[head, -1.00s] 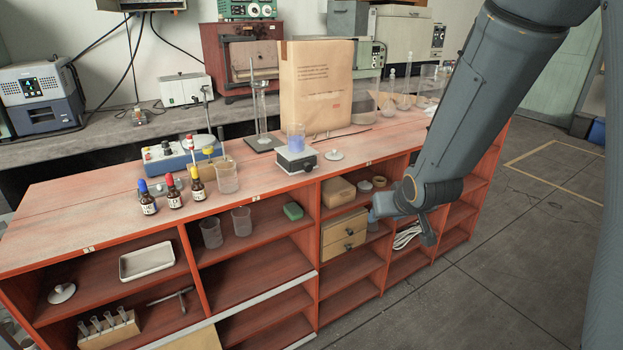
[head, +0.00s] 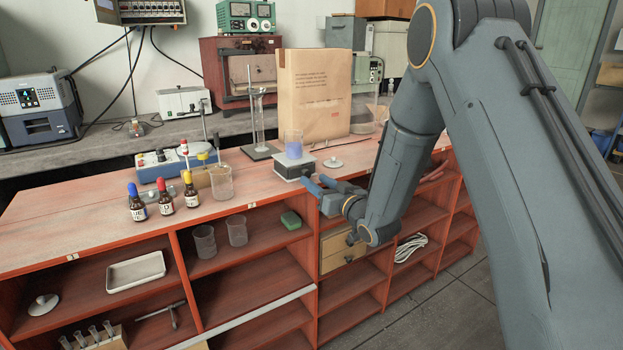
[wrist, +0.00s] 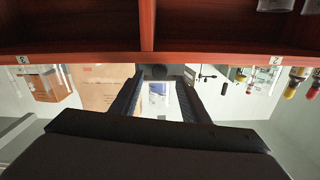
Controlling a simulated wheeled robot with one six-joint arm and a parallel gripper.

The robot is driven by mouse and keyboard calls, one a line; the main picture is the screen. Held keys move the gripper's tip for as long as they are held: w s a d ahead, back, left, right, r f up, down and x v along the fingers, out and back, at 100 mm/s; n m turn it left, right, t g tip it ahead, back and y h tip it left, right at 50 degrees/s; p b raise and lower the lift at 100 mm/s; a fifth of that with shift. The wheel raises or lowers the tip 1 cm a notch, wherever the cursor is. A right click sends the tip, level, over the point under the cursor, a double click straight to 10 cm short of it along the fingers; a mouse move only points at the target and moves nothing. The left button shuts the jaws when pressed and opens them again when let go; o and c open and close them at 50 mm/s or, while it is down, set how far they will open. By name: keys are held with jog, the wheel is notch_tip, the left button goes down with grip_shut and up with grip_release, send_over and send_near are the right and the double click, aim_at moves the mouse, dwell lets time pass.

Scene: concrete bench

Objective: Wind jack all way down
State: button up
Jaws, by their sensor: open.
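The lab jack (head: 294,166) is a small box with a light top plate and dark body near the front edge of the red bench top. A beaker of purple-blue liquid (head: 294,144) stands on it. My gripper (head: 319,184) is open and empty, just in front and to the right of the jack at the bench edge. In the upside-down wrist view, a dark round knob (wrist: 158,72) shows between my open fingers (wrist: 160,76), with the pale jack and bluish beaker (wrist: 158,89) behind it. I see no contact with the knob; the exact gap is unclear.
A cylinder stand (head: 260,150) and a large paper bag (head: 315,95) stand behind the jack. A white lid (head: 333,162) lies to its right. Dropper bottles (head: 165,197) and a beaker (head: 221,184) stand to the left. Open shelves (head: 245,270) lie below the bench edge.

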aim_at(308, 175)
jog(key=shift+x, duration=1.7)
jog(key=c, duration=1.1)
jog(key=shift+o, duration=0.2)
jog(key=n+b, duration=0.2)
jog(key=n, duration=0.2)
jog(key=shift+n, duration=0.4)
jog(key=o, duration=1.1)
jog(key=shift+c, duration=0.2)
